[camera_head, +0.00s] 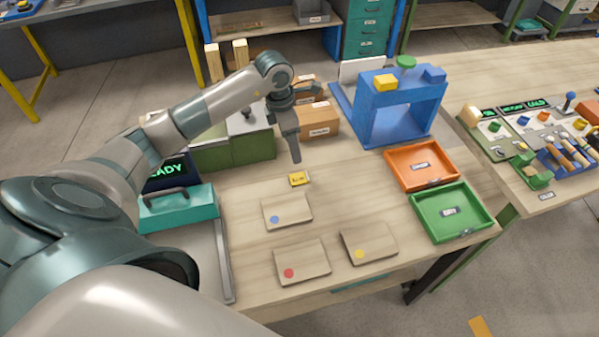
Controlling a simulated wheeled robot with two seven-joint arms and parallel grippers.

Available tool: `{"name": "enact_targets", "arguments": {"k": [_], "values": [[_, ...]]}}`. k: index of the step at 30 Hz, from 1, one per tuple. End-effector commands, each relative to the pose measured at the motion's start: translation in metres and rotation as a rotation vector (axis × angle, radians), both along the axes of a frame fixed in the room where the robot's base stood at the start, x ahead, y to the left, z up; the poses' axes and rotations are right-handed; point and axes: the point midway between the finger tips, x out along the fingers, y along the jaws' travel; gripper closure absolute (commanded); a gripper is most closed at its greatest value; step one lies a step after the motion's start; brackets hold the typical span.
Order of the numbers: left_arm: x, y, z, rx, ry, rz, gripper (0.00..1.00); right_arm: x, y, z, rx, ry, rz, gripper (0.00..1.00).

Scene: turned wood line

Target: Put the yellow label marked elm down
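The small yellow label (298,179) has dark lettering too small to read for certain. My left gripper (296,158) points down above and just behind the label. My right gripper is not in view.
Three wooden boards carry a blue dot (287,212), a red dot (302,262) and a yellow dot (369,243). An orange tray (391,174) and a green tray (421,222) stand right, a blue frame (365,108) behind. A cardboard box (318,120) stands behind my gripper.

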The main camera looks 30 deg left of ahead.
Motion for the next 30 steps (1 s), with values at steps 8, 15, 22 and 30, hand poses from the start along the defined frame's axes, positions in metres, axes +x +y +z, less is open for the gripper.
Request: {"name": "enact_targets", "arguments": {"k": [8,15,22,30], "values": [[0.005,-0.006,-0.054,-0.002,0.001,0.000,0.43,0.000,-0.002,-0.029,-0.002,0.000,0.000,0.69],[0.008,-0.008,-0.072,-0.001,-0.001,0.000,0.43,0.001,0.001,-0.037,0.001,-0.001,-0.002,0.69],[0.008,-0.008,-0.072,-0.001,-0.001,-0.001,0.43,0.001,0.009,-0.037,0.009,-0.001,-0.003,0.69],[0.006,-0.009,-0.081,-0.001,0.001,-0.001,0.43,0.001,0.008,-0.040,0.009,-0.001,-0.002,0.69]]}}
